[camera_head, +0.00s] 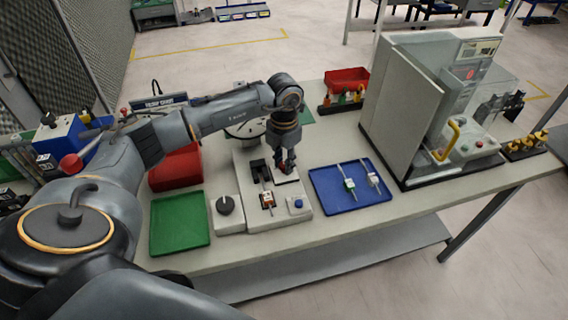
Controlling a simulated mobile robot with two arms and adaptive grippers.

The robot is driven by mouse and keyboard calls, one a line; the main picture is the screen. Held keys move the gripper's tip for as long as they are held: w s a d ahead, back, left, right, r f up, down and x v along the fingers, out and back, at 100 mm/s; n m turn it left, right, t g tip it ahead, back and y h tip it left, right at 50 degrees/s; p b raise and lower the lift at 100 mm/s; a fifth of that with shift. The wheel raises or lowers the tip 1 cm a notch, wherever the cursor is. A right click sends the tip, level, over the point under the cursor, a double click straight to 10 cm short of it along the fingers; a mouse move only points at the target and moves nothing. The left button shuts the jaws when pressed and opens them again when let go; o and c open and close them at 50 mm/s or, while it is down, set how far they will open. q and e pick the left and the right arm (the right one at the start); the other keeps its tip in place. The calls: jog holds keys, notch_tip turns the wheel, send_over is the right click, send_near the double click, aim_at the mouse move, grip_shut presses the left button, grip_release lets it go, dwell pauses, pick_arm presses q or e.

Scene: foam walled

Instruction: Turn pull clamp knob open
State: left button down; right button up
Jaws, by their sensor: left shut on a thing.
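My left gripper (285,167) points down over the right rear part of the light grey fixture (249,187) on the table. It is shut on a small dark red piece, seemingly the clamp knob; the fingers mostly hide it. A black block with a slot (260,170) stands just left of the fingers. A black rotary knob (225,205) is on the left box, and a blue button (298,203) is on the right. My right gripper is out of view.
A green tray (180,223) lies left of the fixture. A blue tray (325,191) with two small valve-like parts lies to the right. A red bin (176,168) stands behind left, partly under my arm. A large grey machine (405,105) with a yellow handle stands at right.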

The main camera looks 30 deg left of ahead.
aim_at(284, 164)
pick_arm(q)
jog(key=n+b, duration=0.1)
jog(key=n, duration=0.3)
jog(key=shift+n, duration=0.4)
jog(key=n, duration=0.4)
jog(key=shift+n+b, duration=0.35)
jog(key=shift+n, duration=0.05)
jog(key=c, duration=1.1)
grip_release()
jog(key=shift+o, duration=0.2)
notch_tip(284, 164, up, 12)
